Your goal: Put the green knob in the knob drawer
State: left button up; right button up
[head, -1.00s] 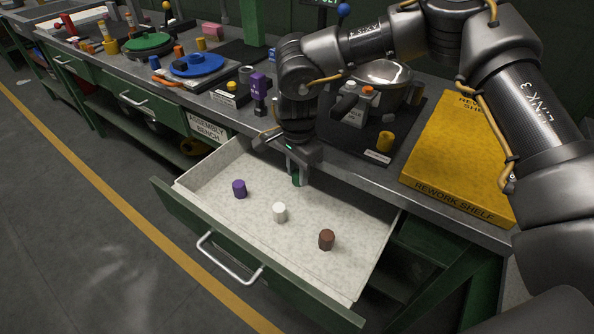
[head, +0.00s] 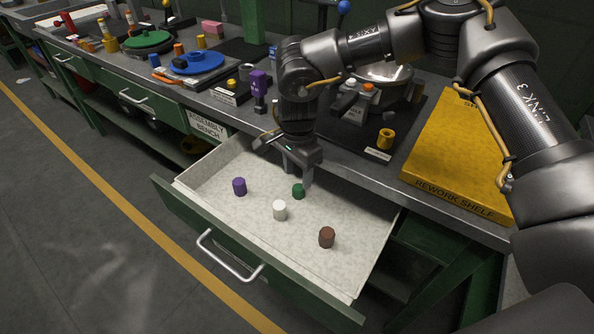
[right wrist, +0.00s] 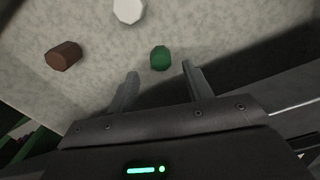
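The green knob (head: 298,191) stands on the floor of the open drawer (head: 345,275), behind the white knob. In the right wrist view the green knob (right wrist: 160,58) lies just beyond and between the fingertips, with clear drawer floor around it. My right gripper (head: 302,182) is over the back of the drawer, pointing down. In the right wrist view its two fingers (right wrist: 159,70) are spread apart with nothing between them. My left gripper does not show in either view.
A purple knob (head: 239,187), a white knob (head: 280,210) and a brown knob (head: 327,237) stand in the drawer. The bench above holds a yellow rework shelf panel (head: 455,150), a blue disc (head: 197,63) and a purple clamp-like piece (head: 259,88).

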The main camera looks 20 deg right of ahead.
aim_at(297, 188)
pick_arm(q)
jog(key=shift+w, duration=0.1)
pick_arm(e)
jog(key=shift+r, duration=0.3)
pick_arm(q)
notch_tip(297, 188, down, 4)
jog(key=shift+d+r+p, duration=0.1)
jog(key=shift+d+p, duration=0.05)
jog(key=shift+p, duration=0.7)
pick_arm(e)
notch_tip(297, 188, up, 13)
jog(key=shift+f, duration=0.15)
